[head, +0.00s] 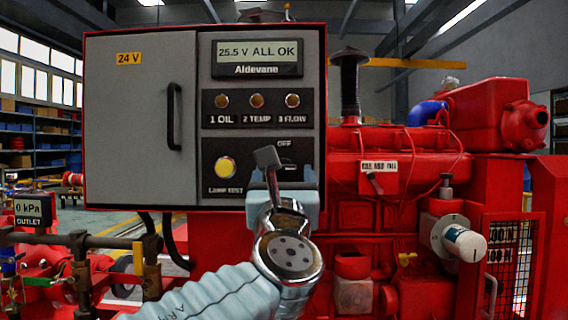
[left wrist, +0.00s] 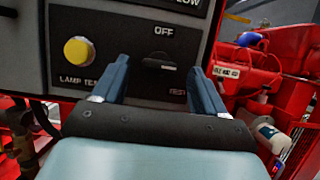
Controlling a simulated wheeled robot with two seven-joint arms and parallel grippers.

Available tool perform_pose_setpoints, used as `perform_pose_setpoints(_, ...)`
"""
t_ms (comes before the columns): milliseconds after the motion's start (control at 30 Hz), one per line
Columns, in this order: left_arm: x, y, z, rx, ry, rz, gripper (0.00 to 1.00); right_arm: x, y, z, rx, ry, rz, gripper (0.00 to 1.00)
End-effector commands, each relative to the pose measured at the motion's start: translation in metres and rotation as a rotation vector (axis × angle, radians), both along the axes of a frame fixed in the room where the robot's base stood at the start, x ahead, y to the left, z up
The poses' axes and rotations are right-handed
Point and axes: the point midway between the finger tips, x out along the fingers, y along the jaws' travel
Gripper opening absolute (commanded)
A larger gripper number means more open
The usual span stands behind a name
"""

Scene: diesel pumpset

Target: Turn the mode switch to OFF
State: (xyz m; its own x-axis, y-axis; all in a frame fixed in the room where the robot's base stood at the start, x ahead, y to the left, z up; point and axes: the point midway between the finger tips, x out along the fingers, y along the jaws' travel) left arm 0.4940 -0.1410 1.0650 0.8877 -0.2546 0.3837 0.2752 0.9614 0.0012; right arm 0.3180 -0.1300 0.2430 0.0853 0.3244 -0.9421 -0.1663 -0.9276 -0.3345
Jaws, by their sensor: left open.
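The mode switch (left wrist: 158,64) is a dark knob on the black lower panel of the grey control box. In the left wrist view it shows below the word OFF, with a pale mark toward its right side. In the head view the switch (head: 289,162) is partly hidden by my left gripper (head: 282,173). In the left wrist view my left gripper (left wrist: 158,76) is open, with one finger on each side of the switch and nothing held. Whether the fingers touch the panel cannot be told. My right gripper is not in view.
A yellow lamp test button (head: 225,168) is left of the switch and also shows in the left wrist view (left wrist: 78,50). The display (head: 257,58) reads "25.5 V ALL OK". Red engine parts (head: 400,150) stand close on the right. The closed box door (head: 140,120) has a black handle.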

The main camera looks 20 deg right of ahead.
Motion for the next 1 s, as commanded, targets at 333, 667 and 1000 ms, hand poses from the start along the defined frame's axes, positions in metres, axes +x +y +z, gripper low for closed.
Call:
perform_pose_setpoints(333, 0.023, -0.007, 0.010, -0.002, 0.001, -0.001, 0.72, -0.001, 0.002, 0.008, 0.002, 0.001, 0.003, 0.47)
perform_pose_setpoints(667, 0.022, -0.007, 0.009, 0.000, 0.001, -0.001, 0.49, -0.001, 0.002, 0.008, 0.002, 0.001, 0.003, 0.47)
perform_pose_setpoints(1000, 0.022, -0.007, 0.009, -0.004, 0.002, -0.002, 0.16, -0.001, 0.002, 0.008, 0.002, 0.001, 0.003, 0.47)
